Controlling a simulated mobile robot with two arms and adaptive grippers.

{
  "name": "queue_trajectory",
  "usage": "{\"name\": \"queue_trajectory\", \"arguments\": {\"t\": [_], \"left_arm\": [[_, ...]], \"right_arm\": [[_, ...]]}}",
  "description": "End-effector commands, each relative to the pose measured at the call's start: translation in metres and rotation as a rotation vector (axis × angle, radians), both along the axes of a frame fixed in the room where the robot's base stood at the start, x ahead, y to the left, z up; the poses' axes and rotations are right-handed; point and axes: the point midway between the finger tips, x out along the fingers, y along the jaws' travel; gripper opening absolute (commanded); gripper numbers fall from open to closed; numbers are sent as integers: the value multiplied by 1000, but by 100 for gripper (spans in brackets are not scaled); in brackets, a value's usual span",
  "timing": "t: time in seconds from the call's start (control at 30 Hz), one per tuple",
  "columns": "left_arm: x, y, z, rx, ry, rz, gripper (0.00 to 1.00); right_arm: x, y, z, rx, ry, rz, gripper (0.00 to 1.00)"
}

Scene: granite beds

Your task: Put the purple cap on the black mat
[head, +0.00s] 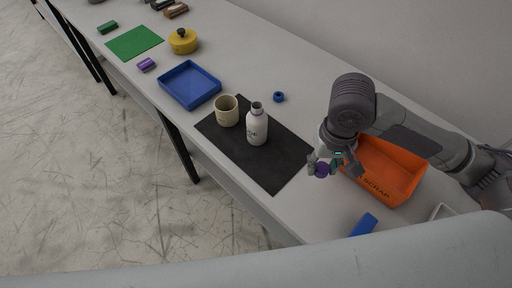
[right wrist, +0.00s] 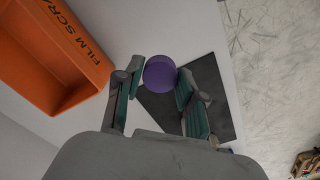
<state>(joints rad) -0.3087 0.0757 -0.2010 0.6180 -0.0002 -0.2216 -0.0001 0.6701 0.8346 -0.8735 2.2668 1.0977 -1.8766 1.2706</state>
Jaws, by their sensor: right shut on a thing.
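The purple cap (head: 322,170) is held at the fingertips of my right gripper (head: 334,168), just past the right end of the black mat in the head view. In the right wrist view the cap (right wrist: 160,72) sits between the two fingertips (right wrist: 158,78), with part of the black mat (right wrist: 212,92) behind it. The black mat (head: 286,171) lies on the table, with a white bottle (head: 257,128) and a beige cup (head: 227,111) on it. The mat's front right part is bare. My left gripper is not in view.
An orange bin (head: 405,163) stands right beside my right gripper; it also shows in the right wrist view (right wrist: 40,60). A blue tray (head: 190,86) is beyond the mat. A small blue ring-like piece (head: 279,97) lies behind the mat. A blue object (head: 363,225) lies near the front edge.

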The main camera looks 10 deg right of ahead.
Motion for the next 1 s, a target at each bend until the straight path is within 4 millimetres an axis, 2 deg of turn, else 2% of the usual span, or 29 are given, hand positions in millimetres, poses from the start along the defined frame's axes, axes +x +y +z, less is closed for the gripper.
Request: {"name": "queue_trajectory", "arguments": {"t": [0.3, 0.5, 0.67, 0.9, 1.0], "left_arm": [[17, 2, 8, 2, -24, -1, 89], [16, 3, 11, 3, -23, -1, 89], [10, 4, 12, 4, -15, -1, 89], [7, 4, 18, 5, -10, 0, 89], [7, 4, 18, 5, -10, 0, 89]], "right_arm": [[58, 36, -39, -1, 2, -2, 0], [87, 53, -60, -1, 0, -2, 0], [95, 57, -69, -2, 2, 0, 0], [94, 57, -101, -3, 2, -1, 0], [95, 57, -107, -1, 0, 0, 0]]}}
